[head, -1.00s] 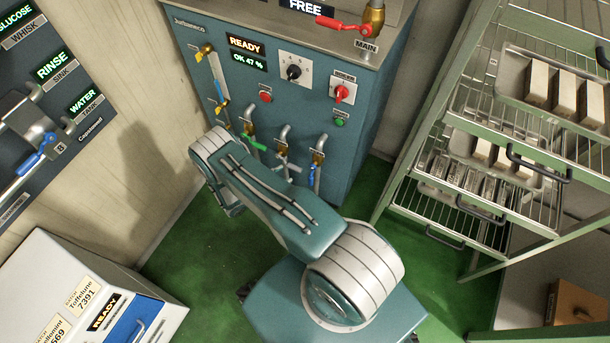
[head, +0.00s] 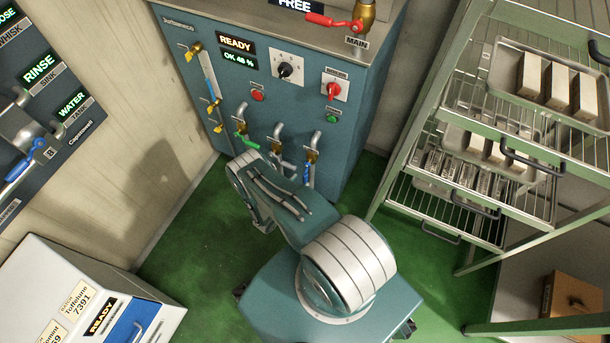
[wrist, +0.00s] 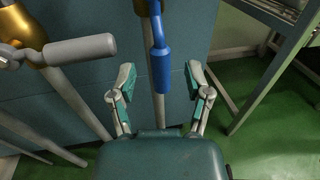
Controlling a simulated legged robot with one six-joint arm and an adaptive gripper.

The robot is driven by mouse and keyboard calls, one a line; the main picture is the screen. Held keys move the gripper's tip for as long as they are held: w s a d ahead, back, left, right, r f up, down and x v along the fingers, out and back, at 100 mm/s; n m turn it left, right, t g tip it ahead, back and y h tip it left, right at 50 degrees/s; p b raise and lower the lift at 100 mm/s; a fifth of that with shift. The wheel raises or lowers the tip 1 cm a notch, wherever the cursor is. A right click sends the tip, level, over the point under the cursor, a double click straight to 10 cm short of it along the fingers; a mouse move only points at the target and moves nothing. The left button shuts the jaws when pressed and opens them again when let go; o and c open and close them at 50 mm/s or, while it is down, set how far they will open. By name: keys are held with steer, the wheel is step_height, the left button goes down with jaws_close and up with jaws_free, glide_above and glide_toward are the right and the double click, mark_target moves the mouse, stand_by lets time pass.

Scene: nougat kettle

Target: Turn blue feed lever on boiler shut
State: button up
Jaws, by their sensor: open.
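The blue feed lever (head: 306,173) is on the rightmost of the low brass valves on the front of the teal boiler (head: 335,150). Its handle hangs down alongside its pipe. In the wrist view the blue lever (wrist: 160,65) shows close up, in front of the grey pipe. My gripper (wrist: 160,80) is open, with one finger on each side of the lever and pipe. The lever's lower end lies between the fingertips in the picture; no contact shows, and the depth gap is hard to judge. In the head view my arm hides the gripper.
A grey-handled lever (wrist: 70,48) sits just left of the blue one, and a green-handled lever (head: 246,141) is further left. A red main lever (head: 333,21) is on top. A wire rack (head: 455,165) stands right. Green floor (head: 185,235) is clear at left.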

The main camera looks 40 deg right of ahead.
mark_target(305, 175)
steer(key=shift+w+d, duration=0.2)
steer(key=shift+d, duration=0.65)
steer(key=shift+w+d, duration=0.15)
steer(key=shift+d, duration=0.7)
jaws_close()
